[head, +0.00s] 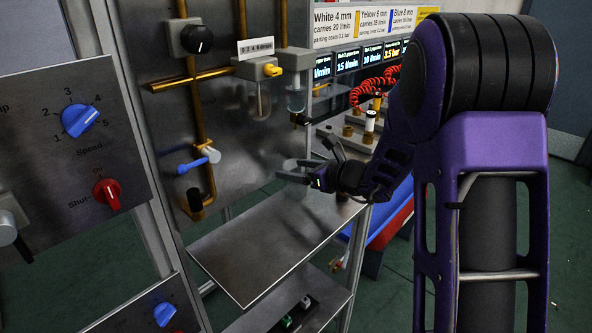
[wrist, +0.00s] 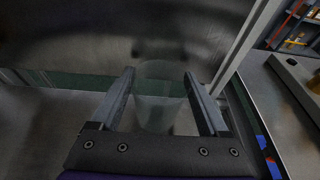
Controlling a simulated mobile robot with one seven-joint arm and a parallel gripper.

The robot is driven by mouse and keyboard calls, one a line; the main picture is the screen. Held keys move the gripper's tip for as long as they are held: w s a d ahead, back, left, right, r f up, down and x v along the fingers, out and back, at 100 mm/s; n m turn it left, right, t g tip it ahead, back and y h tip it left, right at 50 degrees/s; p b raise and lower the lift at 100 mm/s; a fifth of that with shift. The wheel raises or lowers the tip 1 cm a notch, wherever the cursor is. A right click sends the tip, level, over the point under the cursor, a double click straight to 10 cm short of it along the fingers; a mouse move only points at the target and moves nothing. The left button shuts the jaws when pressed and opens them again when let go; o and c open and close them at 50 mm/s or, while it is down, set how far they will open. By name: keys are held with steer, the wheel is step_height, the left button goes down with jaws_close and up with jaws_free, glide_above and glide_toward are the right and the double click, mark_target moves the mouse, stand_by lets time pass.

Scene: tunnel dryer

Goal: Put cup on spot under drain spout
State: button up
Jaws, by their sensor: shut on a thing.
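A clear, see-through cup (wrist: 158,108) stands between the two fingers of my gripper (wrist: 158,85) in the wrist view; the fingers are shut on its sides. In the head view my gripper (head: 291,172) is above the back right part of the metal shelf (head: 250,245), close to the panel, and the cup is hard to make out there. A dark drain spout (head: 300,120) hangs below a clear bowl (head: 296,99), above and slightly right of my gripper. I cannot clearly make out the marked spot on the shelf.
The steel panel (head: 235,130) behind carries brass pipes (head: 193,95), a blue-handled valve (head: 197,161), a second clear bowl (head: 258,101) and a yellow knob (head: 272,70). Red coiled hoses (head: 372,92) are to the right. The front of the shelf is clear.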

steer(key=shift+f, duration=0.2)
steer(key=o, duration=1.2)
steer(key=shift+r, duration=0.25)
steer(key=p+v, duration=0.1)
steer(key=v, duration=1.1)
